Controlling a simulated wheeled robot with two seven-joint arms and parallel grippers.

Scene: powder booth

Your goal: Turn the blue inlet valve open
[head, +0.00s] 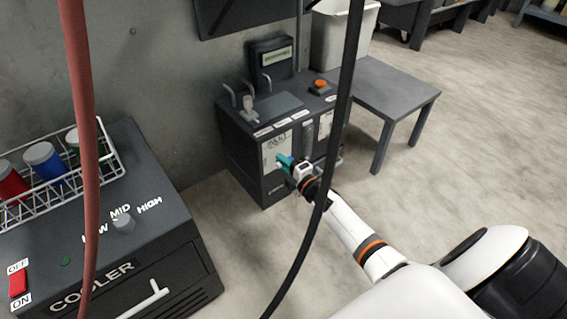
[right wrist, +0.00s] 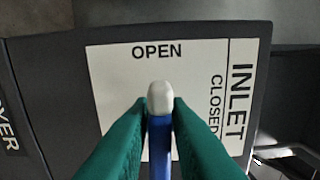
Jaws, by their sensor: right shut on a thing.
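The blue inlet valve handle (right wrist: 160,140) has a white rounded tip and lies between my right gripper's teal fingers (right wrist: 160,108) in the right wrist view. The fingers are shut on it. Its tip points toward the word OPEN on the white label plate (right wrist: 115,75). The words CLOSED and INLET stand sideways to the right of the tip. The valve's pivot is hidden. In the head view my right gripper (head: 284,161) is at the front of the dark powder unit (head: 240,155), against the INLET plate (head: 273,148). My left gripper is not in view.
The cooler (head: 150,245) with a wire rack of jars (head: 45,160) stands at the left. A grey table (head: 385,85) is right of the unit. A red hose (head: 80,110) and a black cable (head: 340,110) hang across the head view. The floor at right is clear.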

